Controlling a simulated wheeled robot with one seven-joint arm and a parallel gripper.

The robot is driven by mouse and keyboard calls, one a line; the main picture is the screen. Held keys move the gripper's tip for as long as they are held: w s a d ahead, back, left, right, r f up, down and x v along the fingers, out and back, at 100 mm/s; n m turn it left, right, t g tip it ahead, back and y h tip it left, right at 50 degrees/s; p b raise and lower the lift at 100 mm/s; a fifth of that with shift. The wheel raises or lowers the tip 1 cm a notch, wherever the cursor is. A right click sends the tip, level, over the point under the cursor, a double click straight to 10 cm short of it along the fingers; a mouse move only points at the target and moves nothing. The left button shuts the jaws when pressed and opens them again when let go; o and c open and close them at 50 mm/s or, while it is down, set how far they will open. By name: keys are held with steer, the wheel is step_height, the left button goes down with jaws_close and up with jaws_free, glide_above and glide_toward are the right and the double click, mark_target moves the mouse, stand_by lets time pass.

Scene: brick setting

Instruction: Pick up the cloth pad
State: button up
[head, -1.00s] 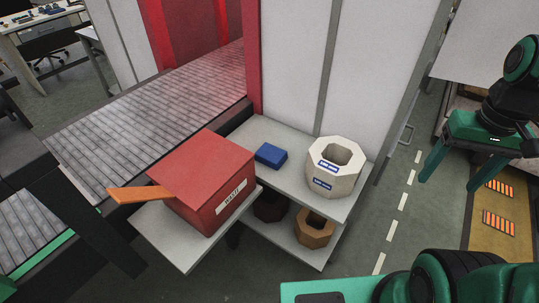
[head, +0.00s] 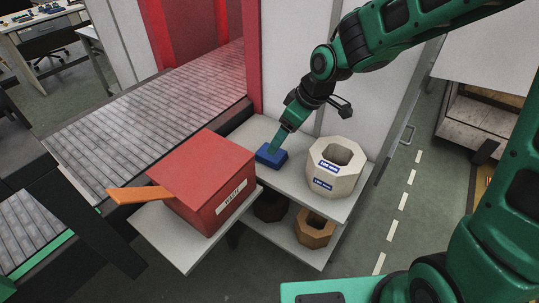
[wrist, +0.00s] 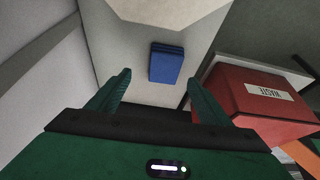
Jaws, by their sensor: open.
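The cloth pad (head: 267,158) is a small blue block-like pad lying on the grey upper shelf, between the red box and the pale octagonal pot. My gripper (head: 275,147) is just above it, fingers pointing down, and overlaps the pad's upper edge in the head view. In the wrist view the pad (wrist: 167,63) lies ahead of my open fingers (wrist: 158,79), a little beyond the tips and roughly between them. Nothing is between the fingers. The exact height over the pad is hard to tell.
A red box labelled WASTE (head: 199,170), with an orange piece (head: 139,195) sticking out, stands left of the pad. The pale octagonal pot (head: 334,178) stands close on the right. A white wall panel (head: 290,60) rises behind. Brown pots (head: 314,232) sit on the shelf below.

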mark_target(276, 161)
steer(key=shift+x, duration=1.1)
steer(key=f, duration=0.1)
steer(key=a+f, duration=0.1)
steer(key=f, duration=0.1)
steer(key=shift+a+f, duration=0.25)
steer(key=shift+a, duration=0.1)
steer(key=shift+w+a+f, duration=0.2)
steer(key=shift+w+f, duration=0.05)
steer(key=shift+f, duration=0.4)
steer(key=c, duration=1.1)
